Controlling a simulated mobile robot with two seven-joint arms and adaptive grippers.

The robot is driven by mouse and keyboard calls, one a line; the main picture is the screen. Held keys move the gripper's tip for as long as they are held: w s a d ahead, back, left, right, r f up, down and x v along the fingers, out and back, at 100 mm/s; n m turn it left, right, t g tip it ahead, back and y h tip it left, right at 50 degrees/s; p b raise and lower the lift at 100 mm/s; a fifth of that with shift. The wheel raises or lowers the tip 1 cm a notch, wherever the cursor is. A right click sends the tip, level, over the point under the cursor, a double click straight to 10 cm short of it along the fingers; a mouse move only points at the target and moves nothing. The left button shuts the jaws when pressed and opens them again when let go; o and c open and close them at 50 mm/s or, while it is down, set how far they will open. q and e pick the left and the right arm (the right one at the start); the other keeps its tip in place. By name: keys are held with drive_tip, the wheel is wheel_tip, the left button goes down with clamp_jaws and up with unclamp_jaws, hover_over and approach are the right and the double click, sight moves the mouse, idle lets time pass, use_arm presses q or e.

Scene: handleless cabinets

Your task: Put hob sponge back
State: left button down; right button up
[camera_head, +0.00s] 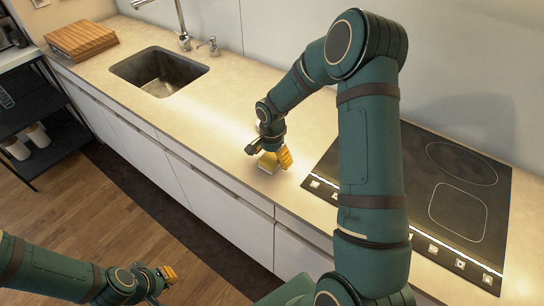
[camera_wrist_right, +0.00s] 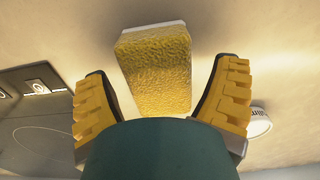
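The sponge (camera_wrist_right: 156,68), yellow with a paler edge, shows in the right wrist view between and beyond my right fingertips, with a gap on each side. In the head view the sponge (camera_head: 268,163) lies on the counter just left of the hob (camera_head: 455,190), partly hidden by the gripper. My right gripper (camera_head: 270,154) is open and points down over the sponge; its yellow-padded fingers also show in the right wrist view (camera_wrist_right: 163,78). My left gripper (camera_head: 163,277) is low at the left, away from the counter; its opening is unclear.
A sink (camera_head: 160,72) with a tap (camera_head: 182,30) and a wooden board (camera_head: 80,40) are further left. A small round white object (camera_wrist_right: 260,122) stands beside the right finger in the wrist view. The counter between sink and gripper is clear. A black shelf cart (camera_head: 35,115) stands at left.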

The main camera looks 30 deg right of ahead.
sight(272, 156)
drive_tip(key=shift+r, duration=0.1)
drive_tip(key=shift+r, duration=0.2)
wheel_tip(272, 156, up, 12)
drive_tip(key=shift+p, duration=0.45)
drive_tip(key=shift+s+f, duration=0.1)
drive_tip(key=shift+f, duration=0.05)
idle(0.4)
